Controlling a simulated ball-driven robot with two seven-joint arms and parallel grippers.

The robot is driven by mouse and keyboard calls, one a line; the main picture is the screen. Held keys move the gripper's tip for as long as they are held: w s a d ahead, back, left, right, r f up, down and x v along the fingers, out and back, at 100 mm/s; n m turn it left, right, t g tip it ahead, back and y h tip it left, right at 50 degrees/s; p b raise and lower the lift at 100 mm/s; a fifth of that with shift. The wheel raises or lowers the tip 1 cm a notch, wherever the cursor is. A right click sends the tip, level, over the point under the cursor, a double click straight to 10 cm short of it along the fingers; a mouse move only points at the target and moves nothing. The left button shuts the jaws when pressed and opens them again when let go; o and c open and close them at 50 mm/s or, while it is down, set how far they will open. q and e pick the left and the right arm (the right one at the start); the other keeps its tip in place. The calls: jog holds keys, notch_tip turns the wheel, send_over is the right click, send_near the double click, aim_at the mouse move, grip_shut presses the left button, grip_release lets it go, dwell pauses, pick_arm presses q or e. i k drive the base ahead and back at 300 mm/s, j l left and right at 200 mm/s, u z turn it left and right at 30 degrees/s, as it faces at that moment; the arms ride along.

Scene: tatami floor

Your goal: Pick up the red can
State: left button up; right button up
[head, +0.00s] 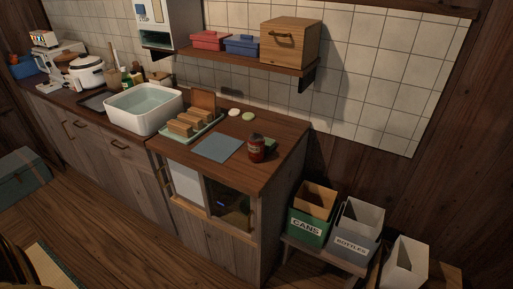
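A red can (256,148) with a dark top stands upright on the wooden counter (280,151), close to its front right part. It stands just right of a flat blue-grey mat (218,148). A small green item (269,143) lies behind it, partly hidden by the can. Neither of my grippers shows in the head view.
A green tray (184,135) with several wooden blocks and a white sink basin (146,107) are left of the mat. A shelf (240,58) with boxes hangs above. A green bin marked CANS (306,226) and a grey BOTTLES bin (352,238) stand right of the counter.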

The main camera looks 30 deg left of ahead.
aim_at(255, 142)
jog(key=u, duration=1.8)
jog(key=l+u, duration=0.25)
jog(key=l, duration=0.25)
jog(key=k+l+u, duration=0.2)
jog(key=l, duration=0.3)
jog(key=i, duration=0.1)
